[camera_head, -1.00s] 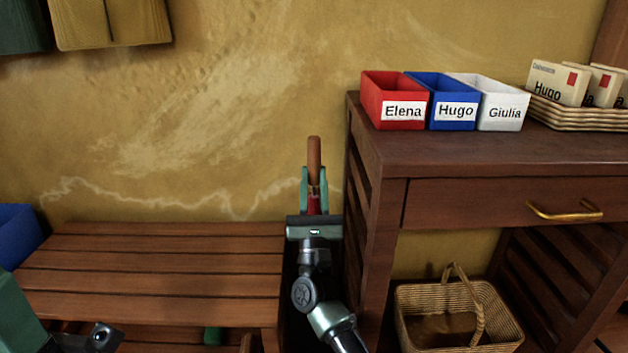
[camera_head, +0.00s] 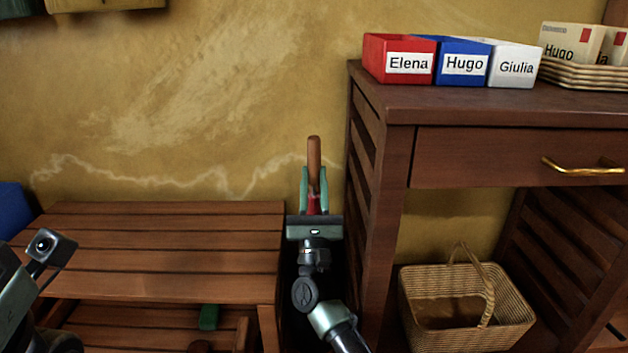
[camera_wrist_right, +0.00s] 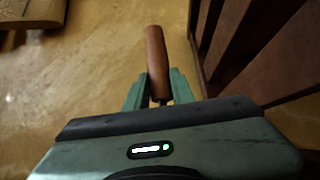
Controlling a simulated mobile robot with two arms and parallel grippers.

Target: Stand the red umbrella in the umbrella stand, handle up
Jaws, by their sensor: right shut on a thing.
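The red umbrella has a brown wooden handle (camera_head: 314,158) that points up between the fingers of my right gripper (camera_head: 314,190). A small part of its red body (camera_head: 313,206) shows below the handle. My right gripper is shut on the umbrella and holds it upright in the gap between the slatted bench and the dark wooden table. The handle also shows in the right wrist view (camera_wrist_right: 156,62). The umbrella's lower part is hidden behind my gripper and arm. I cannot make out the umbrella stand. Part of my left arm shows at the lower left, but its fingers do not.
The slatted bench (camera_head: 160,240) is left of my right arm. The wooden table (camera_head: 470,105) stands close on the right, with red (camera_head: 398,45), blue (camera_head: 460,45) and white (camera_head: 514,50) boxes on top. A wicker basket (camera_head: 418,312) sits beneath it.

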